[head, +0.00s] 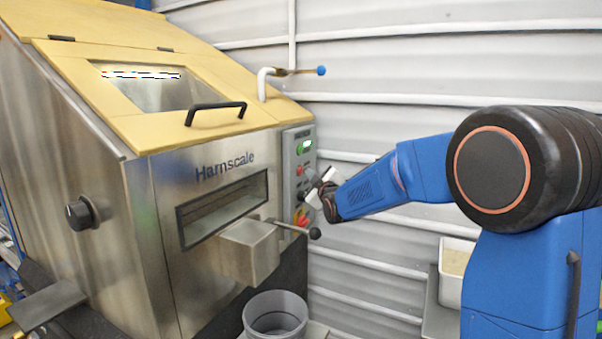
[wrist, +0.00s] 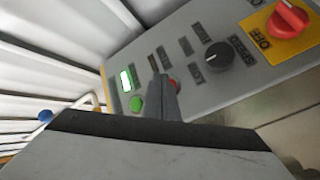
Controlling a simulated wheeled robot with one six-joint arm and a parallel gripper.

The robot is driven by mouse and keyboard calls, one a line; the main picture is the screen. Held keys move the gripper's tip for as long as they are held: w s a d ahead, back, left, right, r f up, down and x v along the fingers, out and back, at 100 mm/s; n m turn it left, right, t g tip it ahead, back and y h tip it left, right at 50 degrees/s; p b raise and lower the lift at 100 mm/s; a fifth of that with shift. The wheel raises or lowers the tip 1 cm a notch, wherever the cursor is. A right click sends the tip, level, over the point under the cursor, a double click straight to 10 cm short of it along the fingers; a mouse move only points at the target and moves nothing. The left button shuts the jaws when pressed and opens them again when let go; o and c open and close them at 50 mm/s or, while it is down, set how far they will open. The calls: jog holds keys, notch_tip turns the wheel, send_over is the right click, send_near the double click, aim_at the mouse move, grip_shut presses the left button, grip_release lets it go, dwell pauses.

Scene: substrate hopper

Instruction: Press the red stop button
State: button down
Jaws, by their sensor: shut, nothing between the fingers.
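The red stop button (head: 299,171) is a small red round button on the grey control panel (head: 307,133), below a green-lit display. In the wrist view the red button (wrist: 175,84) shows only in part, behind the fingertips. My gripper (head: 314,194) is at the right side of the panel, close to its face. In the wrist view my gripper (wrist: 164,92) has its fingers together with nothing between them, its tips overlapping the button's near side. I cannot tell whether the tips touch the button or panel.
A green button (wrist: 136,103), a black speed knob (wrist: 219,56) and a red-and-yellow rotary switch (wrist: 288,18) share the panel. A lever with a black ball (head: 315,233) sticks out below. A grey bucket (head: 275,314) stands beneath the spout.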

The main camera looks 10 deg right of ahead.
jog(key=shift+w+a, duration=0.2)
jog(key=shift+a, duration=0.1)
jog(key=shift+w+a, duration=0.25)
jog(key=shift+a, duration=0.1)
dwell(0.8)
jog(key=shift+d, duration=0.15)
dwell(0.3)
jog(key=shift+s+d, duration=0.5)
jog(key=shift+d, duration=0.05)
jog(key=s+d, duration=0.1)
jog(key=d, duration=0.1)
jog(key=s+d, duration=0.2)
dwell(0.6)
dwell(0.5)
